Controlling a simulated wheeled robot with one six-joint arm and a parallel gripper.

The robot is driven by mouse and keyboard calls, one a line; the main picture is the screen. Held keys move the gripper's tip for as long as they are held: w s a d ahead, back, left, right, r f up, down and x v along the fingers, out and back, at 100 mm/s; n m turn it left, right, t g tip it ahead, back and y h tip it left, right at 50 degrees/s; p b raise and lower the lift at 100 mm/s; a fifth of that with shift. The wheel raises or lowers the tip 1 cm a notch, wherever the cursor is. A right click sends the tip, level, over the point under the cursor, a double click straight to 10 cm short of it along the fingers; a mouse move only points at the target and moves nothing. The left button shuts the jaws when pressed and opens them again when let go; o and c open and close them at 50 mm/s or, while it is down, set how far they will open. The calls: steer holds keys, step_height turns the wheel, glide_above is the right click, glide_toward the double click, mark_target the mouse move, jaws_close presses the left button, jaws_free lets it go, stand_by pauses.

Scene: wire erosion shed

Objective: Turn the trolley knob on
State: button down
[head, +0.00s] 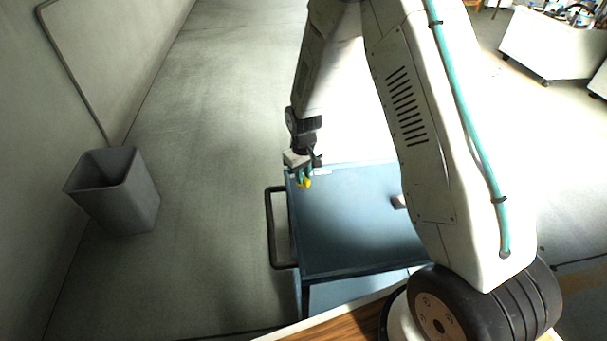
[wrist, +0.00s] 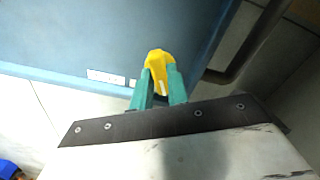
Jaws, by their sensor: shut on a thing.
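The trolley (head: 350,225) has a flat blue top and stands in the middle of the head view. Its yellow knob (head: 305,183) is at the top's far left corner; it also shows in the wrist view (wrist: 158,62). A white mark runs down the knob's face. My gripper (head: 302,174) has green fingers (wrist: 158,88), one on each side of the knob, and is shut on it. The fingers hide the knob's lower part. A white label (wrist: 106,76) is on the trolley edge beside the knob.
A black handle (head: 271,228) juts from the trolley's left side, close to my gripper. A grey bin (head: 115,190) stands by the left wall. A white cabinet on castors (head: 553,45) is at the upper right.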

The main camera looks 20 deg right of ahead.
steer(key=m, duration=1.1)
steer(key=shift+m, duration=1.8)
steer(key=c, duration=1.4)
jaws_free()
steer(key=shift+o, duration=0.2)
